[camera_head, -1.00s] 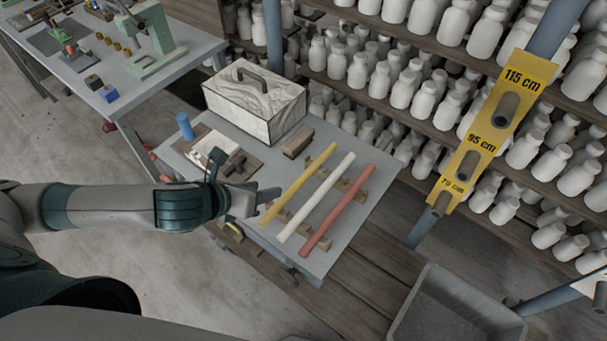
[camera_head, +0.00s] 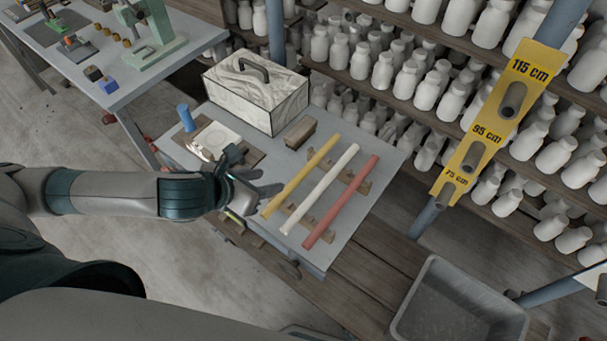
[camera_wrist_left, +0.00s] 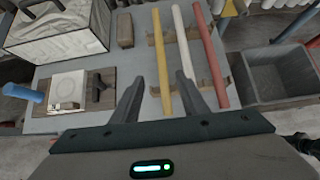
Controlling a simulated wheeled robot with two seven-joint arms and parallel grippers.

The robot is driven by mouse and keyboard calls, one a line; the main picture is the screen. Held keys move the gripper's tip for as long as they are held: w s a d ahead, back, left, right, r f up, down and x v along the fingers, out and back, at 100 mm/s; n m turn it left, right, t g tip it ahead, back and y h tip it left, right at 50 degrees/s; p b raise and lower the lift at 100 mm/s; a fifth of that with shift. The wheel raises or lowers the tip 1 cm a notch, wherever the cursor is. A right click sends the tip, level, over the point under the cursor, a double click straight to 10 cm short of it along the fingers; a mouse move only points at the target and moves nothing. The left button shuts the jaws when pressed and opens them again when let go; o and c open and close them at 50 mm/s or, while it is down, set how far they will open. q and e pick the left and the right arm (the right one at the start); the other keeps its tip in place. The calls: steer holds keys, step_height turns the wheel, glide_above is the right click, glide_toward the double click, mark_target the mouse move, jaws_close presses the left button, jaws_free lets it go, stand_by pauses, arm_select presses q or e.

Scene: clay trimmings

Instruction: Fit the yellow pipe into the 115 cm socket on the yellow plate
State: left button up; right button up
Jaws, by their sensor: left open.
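The yellow pipe (camera_head: 300,176) lies on wooden rests on the grey table, leftmost of three pipes. It also shows in the left wrist view (camera_wrist_left: 161,62). The yellow plate (camera_head: 484,135) is fixed to a slanted blue post at the right. Its 115 cm socket (camera_head: 513,99) is the top one, above the 95 cm (camera_head: 471,157) and 75 cm (camera_head: 446,194) sockets. My left gripper (camera_head: 262,192) is open and empty beside the near end of the yellow pipe. In the left wrist view its fingers (camera_wrist_left: 160,92) are spread, with the yellow pipe ahead between them. My right gripper is not in view.
A white pipe (camera_head: 320,189) and a red pipe (camera_head: 341,201) lie beside the yellow one. A marbled box (camera_head: 238,101), a wooden block (camera_head: 300,132) and a blue cylinder (camera_head: 186,118) stand behind. A grey bin (camera_head: 422,278) is at the lower right; shelves of white bottles fill the back.

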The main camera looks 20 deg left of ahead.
mark_target(301, 174)
arm_select(q)
steer(key=b+x, duration=0.3)
steer(key=shift+w+f, duration=0.15)
steer(key=shift+f, duration=0.2)
steer(key=shift+w+d+f, duration=0.15)
steer(key=shift+w+d, duration=0.05)
steer(key=shift+w, duration=0.1)
steer(key=p+x, duration=0.1)
steer(key=x, duration=0.4)
steer(key=shift+w, duration=0.2)
steer(key=shift+w+d+f, duration=0.2)
steer(key=shift+w+f, duration=0.25)
steer(key=shift+f, duration=0.1)
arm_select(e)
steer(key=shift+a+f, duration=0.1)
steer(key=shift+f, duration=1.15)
arm_select(q)
steer(key=shift+w+d+f+p, duration=0.4)
steer(key=shift+w+p, duration=0.3)
steer(key=shift+p, duration=0.05)
steer(key=shift+p+x, duration=0.35)
steer(key=shift+x, duration=0.65)
steer(key=shift+w+d+f, duration=0.2)
steer(key=shift+w+f, duration=0.3)
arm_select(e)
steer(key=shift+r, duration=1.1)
